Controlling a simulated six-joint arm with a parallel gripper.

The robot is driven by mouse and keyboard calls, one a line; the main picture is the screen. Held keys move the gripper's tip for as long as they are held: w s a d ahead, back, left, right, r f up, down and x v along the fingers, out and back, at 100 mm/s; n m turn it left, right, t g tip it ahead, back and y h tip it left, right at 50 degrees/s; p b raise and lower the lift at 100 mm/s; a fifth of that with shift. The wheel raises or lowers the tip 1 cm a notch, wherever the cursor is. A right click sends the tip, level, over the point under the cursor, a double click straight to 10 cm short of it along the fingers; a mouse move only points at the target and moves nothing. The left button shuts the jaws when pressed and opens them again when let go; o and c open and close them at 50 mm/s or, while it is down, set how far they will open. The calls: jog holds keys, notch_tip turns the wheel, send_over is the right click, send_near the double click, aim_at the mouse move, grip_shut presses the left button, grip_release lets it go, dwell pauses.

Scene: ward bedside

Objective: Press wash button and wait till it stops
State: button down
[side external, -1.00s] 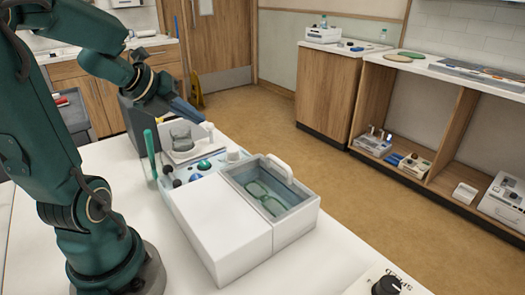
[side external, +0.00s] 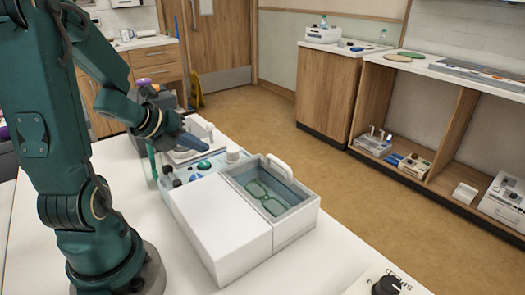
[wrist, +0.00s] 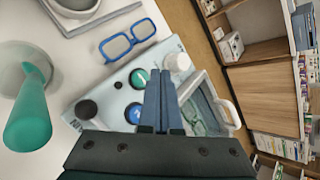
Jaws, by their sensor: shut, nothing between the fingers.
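A white washer (side external: 220,215) stands on the white table, with a water-filled basin (side external: 299,206) on its right. Green-framed glasses (side external: 262,196) lie in the basin. Its panel at the back carries a green button (side external: 204,165) and a blue button (side external: 195,176). In the wrist view, the green button (wrist: 139,77) and blue button (wrist: 133,113) show left of my fingers. My gripper (side external: 203,146) is shut and empty, just above and behind the panel. Its fingertips (wrist: 160,72) appear beside the green button; I cannot tell whether they touch anything.
A white knob (wrist: 177,62) and a black knob (wrist: 87,110) stand on the panel. Blue-framed glasses (wrist: 130,40) lie behind it. A teal-handled upright object (wrist: 28,115) stands close by. A black speed knob (side external: 386,286) is at front right. The table's front left is clear.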

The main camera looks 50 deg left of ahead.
aim_at(209, 161)
jog(key=shift+f, duration=0.65)
dwell(1.7)
jog(key=shift+f, duration=0.45)
jog(key=shift+f, duration=0.45)
dwell(0.5)
jog(key=shift+r, duration=0.9)
jog(key=shift+r, duration=2.5)
